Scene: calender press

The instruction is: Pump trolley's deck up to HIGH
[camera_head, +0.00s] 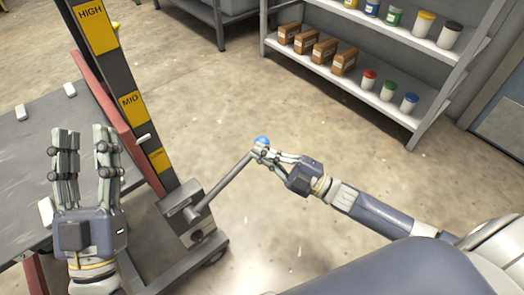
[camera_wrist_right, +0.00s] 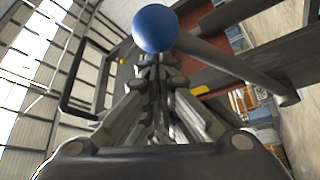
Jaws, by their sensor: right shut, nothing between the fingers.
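The trolley mast (camera_head: 125,85) is dark, with yellow plates marked HIGH (camera_head: 95,27) and MID (camera_head: 130,108), and a lower one partly hidden. The grey deck (camera_head: 25,150) with a red edge bar (camera_head: 105,100) lies left of the mast. A small white pointer (camera_head: 143,139) shows between MID and the lower plate. The pump lever (camera_head: 228,182) rises rightward from a grey pump box (camera_head: 182,205) to a blue knob (camera_head: 262,141). My right gripper (camera_head: 266,153) is shut and empty at the knob; the knob (camera_wrist_right: 155,28) shows just beyond its fingertips (camera_wrist_right: 158,65). My left gripper (camera_head: 86,140) is open above the deck.
A grey shelf (camera_head: 375,85) with brown boxes (camera_head: 325,50) and coloured-lid jars (camera_head: 388,90) stands at the upper right. Small white blocks (camera_head: 21,112) sit on the deck. The concrete floor between trolley and shelf is clear.

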